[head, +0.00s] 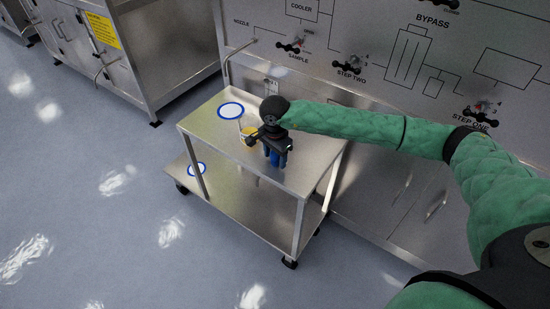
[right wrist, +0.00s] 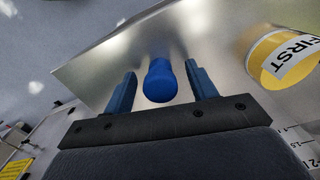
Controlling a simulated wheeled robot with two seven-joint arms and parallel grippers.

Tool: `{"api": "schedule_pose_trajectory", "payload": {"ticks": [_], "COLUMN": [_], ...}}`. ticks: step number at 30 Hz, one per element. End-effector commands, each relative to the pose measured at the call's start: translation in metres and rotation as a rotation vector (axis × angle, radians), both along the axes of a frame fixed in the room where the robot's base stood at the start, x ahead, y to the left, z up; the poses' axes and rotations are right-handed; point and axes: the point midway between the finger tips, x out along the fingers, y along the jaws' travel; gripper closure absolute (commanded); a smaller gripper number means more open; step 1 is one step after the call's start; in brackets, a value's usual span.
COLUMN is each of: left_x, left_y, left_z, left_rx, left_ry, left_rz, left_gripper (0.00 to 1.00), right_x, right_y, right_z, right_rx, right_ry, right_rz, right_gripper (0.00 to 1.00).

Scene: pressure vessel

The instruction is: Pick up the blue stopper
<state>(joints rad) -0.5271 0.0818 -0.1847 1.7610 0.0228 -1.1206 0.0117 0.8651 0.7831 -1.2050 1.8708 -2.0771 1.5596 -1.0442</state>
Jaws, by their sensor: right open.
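The blue stopper (right wrist: 160,82) shows in the right wrist view, between the two fingers of my right gripper (right wrist: 160,72). The fingers stand apart, with a visible gap on each side of the stopper. In the head view my right gripper (head: 276,155) points down over the right part of the steel cart's top shelf (head: 308,165). Its fingers are blue too, so I cannot tell the stopper from them there. Whether the stopper rests on the shelf is not clear. My left gripper is not in view.
A yellow-banded container (head: 249,131) stands left of my right gripper; its label (right wrist: 297,60) reads FIRST. A steel panel (head: 385,60) with valve handles stands behind.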

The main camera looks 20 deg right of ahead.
Motion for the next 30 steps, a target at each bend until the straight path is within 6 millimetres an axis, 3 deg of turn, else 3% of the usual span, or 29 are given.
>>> {"api": "schedule_pose_trajectory", "payload": {"ticks": [7,12,15,23,30], "left_x": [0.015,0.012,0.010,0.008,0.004], "left_y": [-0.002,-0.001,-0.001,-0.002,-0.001], "left_z": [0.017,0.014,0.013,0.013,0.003], "left_rx": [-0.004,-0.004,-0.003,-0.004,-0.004], "left_ry": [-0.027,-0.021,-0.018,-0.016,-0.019], "left_rz": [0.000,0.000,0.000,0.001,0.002], "left_gripper": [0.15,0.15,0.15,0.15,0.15], "right_x": [0.000,0.000,0.000,0.000,0.001], "right_y": [0.000,0.000,0.000,0.000,0.000], "right_z": [-0.002,-0.002,-0.002,0.000,0.031], "right_rx": [0.000,0.000,0.000,0.000,0.000], "right_ry": [-0.001,-0.001,-0.001,-0.001,-0.003], "right_rz": [0.000,0.000,0.000,0.000,-0.001], "right_gripper": [0.43,0.76,0.91,0.91,0.91]}}
